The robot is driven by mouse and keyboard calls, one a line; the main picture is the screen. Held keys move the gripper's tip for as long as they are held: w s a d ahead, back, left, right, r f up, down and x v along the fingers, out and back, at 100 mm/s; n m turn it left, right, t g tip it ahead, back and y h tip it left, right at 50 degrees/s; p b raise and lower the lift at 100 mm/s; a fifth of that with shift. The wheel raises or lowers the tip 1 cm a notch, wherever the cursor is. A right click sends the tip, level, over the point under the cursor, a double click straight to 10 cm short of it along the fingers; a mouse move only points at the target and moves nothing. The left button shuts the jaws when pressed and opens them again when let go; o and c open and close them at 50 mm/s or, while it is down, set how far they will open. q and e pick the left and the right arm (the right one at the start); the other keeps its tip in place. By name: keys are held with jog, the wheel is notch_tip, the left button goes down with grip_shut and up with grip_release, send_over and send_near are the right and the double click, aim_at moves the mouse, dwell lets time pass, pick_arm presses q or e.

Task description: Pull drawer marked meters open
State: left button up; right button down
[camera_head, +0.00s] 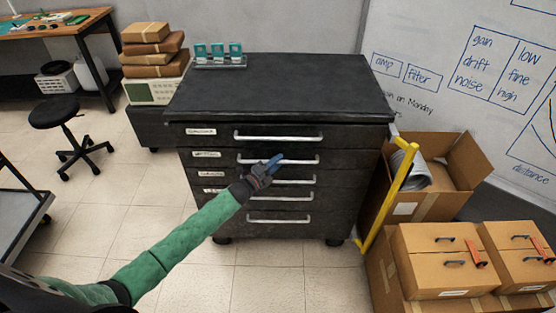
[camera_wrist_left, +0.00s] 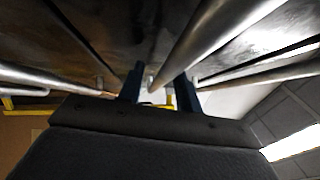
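A dark drawer cabinet (camera_head: 290,220) stands in the middle, with several stacked drawers, silver bar handles and small white labels too small to read surely. The second drawer from the top (camera_head: 222,164) has a label (camera_head: 207,154) at its left and a handle (camera_head: 300,161). The drawers look shut. My left gripper (camera_head: 272,163) is at the middle of this handle. In the left wrist view its two dark fingers (camera_wrist_left: 160,88) are apart, with a silver handle (camera_wrist_left: 215,35) running between them; whether they touch it cannot be told. My right gripper is not in view.
A yellow frame (camera_head: 402,180) and an open cardboard box (camera_head: 445,160) stand close to the cabinet's right. Closed boxes (camera_head: 430,265) are at the lower right. A black stool (camera_head: 55,112) stands at the left. The tiled floor before the cabinet is clear.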

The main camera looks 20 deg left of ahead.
pick_arm(q)
jog(key=shift+w+d, duration=0.25)
jog(key=shift+w, duration=0.1)
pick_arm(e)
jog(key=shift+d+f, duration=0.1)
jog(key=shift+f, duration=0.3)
pick_arm(q)
jog(key=shift+r, duration=0.1)
grip_shut()
jog(key=shift+s, duration=0.15)
